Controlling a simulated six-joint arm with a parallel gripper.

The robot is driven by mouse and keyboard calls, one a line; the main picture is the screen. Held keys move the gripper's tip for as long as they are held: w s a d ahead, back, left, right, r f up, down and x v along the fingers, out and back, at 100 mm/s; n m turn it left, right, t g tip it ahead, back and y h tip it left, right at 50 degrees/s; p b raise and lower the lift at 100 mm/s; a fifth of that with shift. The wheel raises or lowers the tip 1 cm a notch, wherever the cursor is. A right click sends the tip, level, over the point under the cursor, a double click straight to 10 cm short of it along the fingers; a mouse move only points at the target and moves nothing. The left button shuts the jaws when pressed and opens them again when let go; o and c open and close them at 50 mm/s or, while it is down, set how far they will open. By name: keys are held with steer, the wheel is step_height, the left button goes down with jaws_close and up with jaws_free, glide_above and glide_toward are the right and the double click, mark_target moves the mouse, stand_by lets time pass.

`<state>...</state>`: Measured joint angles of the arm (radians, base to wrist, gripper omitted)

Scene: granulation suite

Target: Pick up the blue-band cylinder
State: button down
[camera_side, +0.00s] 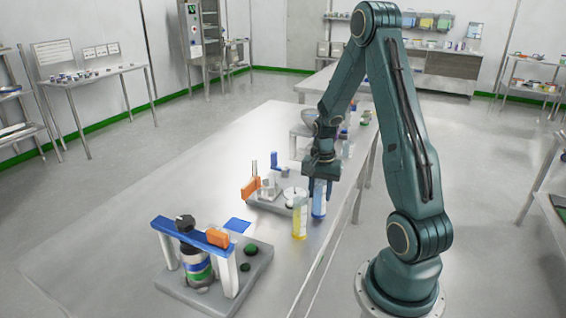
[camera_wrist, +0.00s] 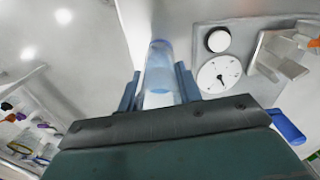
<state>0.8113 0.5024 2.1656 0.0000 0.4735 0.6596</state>
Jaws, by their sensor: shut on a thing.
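The blue-band cylinder (camera_side: 319,200) is clear with a blue band and stands near the table's right edge in the side view. My gripper (camera_side: 320,186) points down over it, with its fingers around its upper part. In the wrist view the cylinder (camera_wrist: 160,68) lies between the two fingers of my gripper (camera_wrist: 160,88), which are shut on it. Its lower end appears at or very near the table top; I cannot tell whether it touches.
A yellow-band cylinder (camera_side: 299,222) stands just beside it, at front left. A grey fixture with a dial (camera_wrist: 219,76) and orange handles is close by. A blue-topped press fixture (camera_side: 205,235) stands at the table's near end. The table's (camera_side: 120,230) left side is clear.

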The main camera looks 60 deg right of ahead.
step_height(320, 180, up, 19)
stand_by(0.6)
steer(key=shift+w, duration=0.1)
stand_by(0.4)
